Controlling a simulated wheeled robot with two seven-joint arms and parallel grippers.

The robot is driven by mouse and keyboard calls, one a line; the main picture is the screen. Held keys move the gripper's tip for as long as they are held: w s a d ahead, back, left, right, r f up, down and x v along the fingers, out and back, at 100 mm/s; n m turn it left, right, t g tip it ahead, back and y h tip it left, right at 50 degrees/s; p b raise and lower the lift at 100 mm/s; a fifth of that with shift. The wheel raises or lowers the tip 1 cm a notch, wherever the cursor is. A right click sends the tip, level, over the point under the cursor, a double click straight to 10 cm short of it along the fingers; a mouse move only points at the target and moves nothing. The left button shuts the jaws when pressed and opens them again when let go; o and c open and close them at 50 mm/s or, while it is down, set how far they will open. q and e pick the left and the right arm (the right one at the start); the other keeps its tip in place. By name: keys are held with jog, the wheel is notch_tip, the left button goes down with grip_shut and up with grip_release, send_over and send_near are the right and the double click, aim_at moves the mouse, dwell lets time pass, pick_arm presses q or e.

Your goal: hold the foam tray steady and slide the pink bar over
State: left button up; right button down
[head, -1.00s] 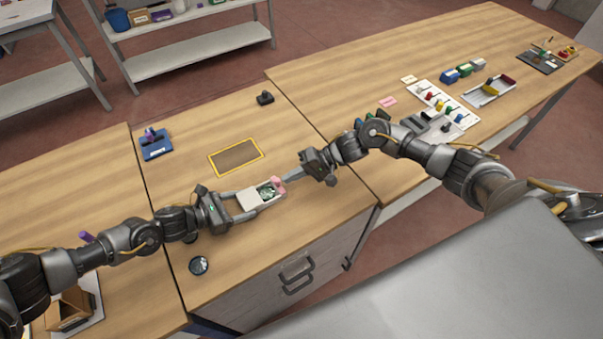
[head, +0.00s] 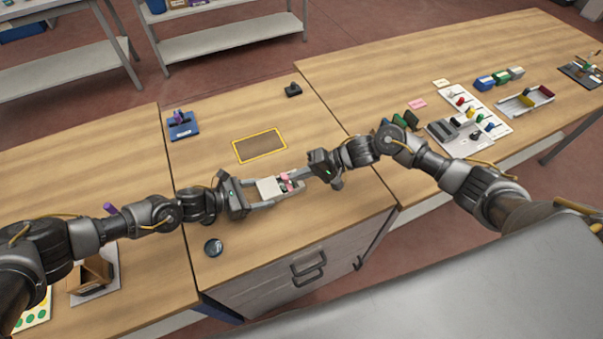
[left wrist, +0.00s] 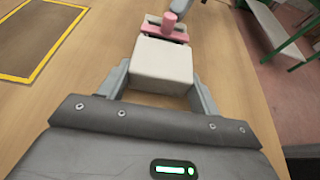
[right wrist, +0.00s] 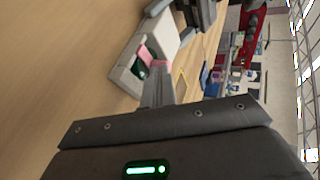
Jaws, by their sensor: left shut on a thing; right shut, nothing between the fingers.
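The pale foam tray (head: 268,187) lies on the wooden bench, between the two fingers of my left gripper (head: 275,191), which is shut on its sides. The tray's white block also shows in the left wrist view (left wrist: 163,65). The pink bar (head: 286,183) lies across the tray beside the white block; its upright round knob (left wrist: 170,19) shows in the left wrist view. In the right wrist view the pink bar (right wrist: 149,57) crosses a dark recess with some green in it. My right gripper (head: 293,179) is shut and empty, its fingertips at the bar; contact is unclear.
A yellow-bordered brown rectangle (head: 260,146) lies behind the tray. A blue holder (head: 183,126), a small black object (head: 293,90) and a round dark disc (head: 213,247) stand clear of the grippers. A bench seam and several parts lie right.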

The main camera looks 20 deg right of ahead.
pick_arm(q)
jog(key=shift+d, duration=0.1)
pick_arm(e)
jog(key=shift+s+d, duration=0.1)
jog(key=shift+d, duration=0.2)
jog(key=d, duration=0.3)
jog(key=s+d, duration=0.1)
jog(key=shift+d+r, duration=0.25)
jog(key=v, duration=0.8)
jog(key=shift+d+r, duration=0.15)
jog(key=shift+d, duration=0.15)
jog(key=shift+s, duration=0.1)
pick_arm(q)
jog(key=o, duration=1)
jog(key=shift+o, duration=0.2)
